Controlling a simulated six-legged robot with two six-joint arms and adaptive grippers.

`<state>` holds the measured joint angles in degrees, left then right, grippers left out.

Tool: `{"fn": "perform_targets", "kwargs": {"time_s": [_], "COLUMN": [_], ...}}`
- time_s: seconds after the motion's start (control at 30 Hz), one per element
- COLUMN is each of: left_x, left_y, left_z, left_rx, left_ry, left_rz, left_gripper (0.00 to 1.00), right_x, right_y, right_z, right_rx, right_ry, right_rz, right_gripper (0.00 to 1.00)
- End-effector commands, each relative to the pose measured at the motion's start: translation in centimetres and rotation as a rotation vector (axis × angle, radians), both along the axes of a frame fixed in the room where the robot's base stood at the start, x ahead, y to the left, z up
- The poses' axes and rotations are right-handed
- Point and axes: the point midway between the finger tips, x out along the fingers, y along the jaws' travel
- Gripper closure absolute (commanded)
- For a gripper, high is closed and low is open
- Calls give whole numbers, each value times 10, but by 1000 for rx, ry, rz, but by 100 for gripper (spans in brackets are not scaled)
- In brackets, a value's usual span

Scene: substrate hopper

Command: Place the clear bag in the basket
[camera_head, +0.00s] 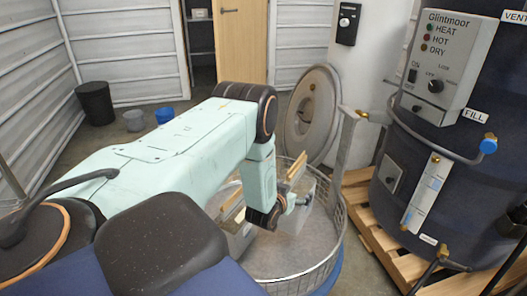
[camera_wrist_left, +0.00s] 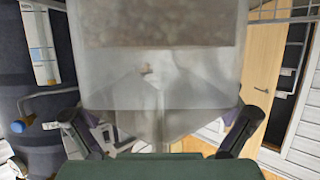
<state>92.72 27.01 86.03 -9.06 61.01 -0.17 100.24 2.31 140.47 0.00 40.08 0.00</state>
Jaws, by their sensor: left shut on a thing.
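The clear bag (camera_wrist_left: 160,75), see-through with pale brownish grains in it, fills the upper middle of the left wrist view. Its narrowed end sits between the two dark fingers of my left gripper (camera_wrist_left: 165,140), which is shut on it. In the head view my left gripper (camera_head: 285,210) is over the round wire basket (camera_head: 335,250), and a greyish see-through part of the bag (camera_head: 297,222) shows beside the fingers. The arm and gripper hide part of the bag, and I cannot tell whether it touches the basket floor. My right gripper is not in view.
Tan-topped greyish items (camera_head: 231,205) show in the basket. A round metal lid (camera_head: 308,115) stands open behind it, and a grey upright post (camera_head: 345,155) rises at its right rim. A dark blue tank (camera_head: 455,165) stands on a wooden pallet (camera_head: 375,225) at right.

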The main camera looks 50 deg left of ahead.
Motion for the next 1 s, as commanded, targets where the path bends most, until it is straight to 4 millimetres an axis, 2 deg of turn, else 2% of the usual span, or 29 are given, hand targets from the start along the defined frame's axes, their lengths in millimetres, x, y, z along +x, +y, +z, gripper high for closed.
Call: {"fn": "perform_targets", "kwargs": {"time_s": [0.07, 0.4, 0.73, 1.0], "left_x": [5, 4, 8, 9], "left_y": [-1, -1, -1, -1], "left_z": [-2, -52, -69, -98], "left_rx": [5, 4, 5, 3], "left_ry": [-10, -9, -10, -11], "left_rz": [-5, -5, -5, -5], "left_gripper": [69, 69, 69, 69], "right_x": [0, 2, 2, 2], "right_y": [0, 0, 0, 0], "right_z": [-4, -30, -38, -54], "right_rx": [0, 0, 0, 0], "right_ry": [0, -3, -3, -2], "right_rz": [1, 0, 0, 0], "right_gripper": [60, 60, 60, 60]}}
